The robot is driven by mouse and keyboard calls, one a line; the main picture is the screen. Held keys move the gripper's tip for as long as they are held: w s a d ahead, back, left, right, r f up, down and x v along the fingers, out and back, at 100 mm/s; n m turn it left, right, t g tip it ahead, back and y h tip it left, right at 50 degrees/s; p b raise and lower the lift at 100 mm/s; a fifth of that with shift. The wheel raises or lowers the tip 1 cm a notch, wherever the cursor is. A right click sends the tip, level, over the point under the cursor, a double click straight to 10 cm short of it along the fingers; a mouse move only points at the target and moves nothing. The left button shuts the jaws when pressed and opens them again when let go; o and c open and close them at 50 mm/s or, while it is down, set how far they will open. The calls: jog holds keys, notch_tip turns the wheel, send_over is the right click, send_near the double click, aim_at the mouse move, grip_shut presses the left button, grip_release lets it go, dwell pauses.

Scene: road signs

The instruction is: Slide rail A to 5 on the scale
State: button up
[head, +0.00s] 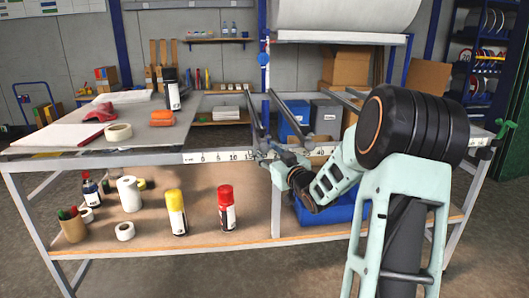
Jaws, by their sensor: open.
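A white scale (217,156) with black numbers runs along the front edge of the workbench. The numbers 0, 5 and 10 are readable left of my gripper. Two dark rails stretch from front to back over the gap in the bench top: a left rail (252,107) and a right rail (289,117). No letter on either is readable, so I cannot tell which is rail A. My gripper (264,157) is open at the front edge, by the rails' front ends and right of the 10. Whether it touches a rail cannot be told. My arm covers part of the scale's right side.
The left bench top (150,118) holds a tape roll (118,132), an orange item (162,118) and a black-and-white can (172,89). The lower shelf (170,235) carries a yellow spray can (176,211), a red one (227,207) and a blue crate (330,212).

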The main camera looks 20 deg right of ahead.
jog(key=shift+w, duration=0.95)
jog(key=shift+r, duration=0.1)
grip_shut()
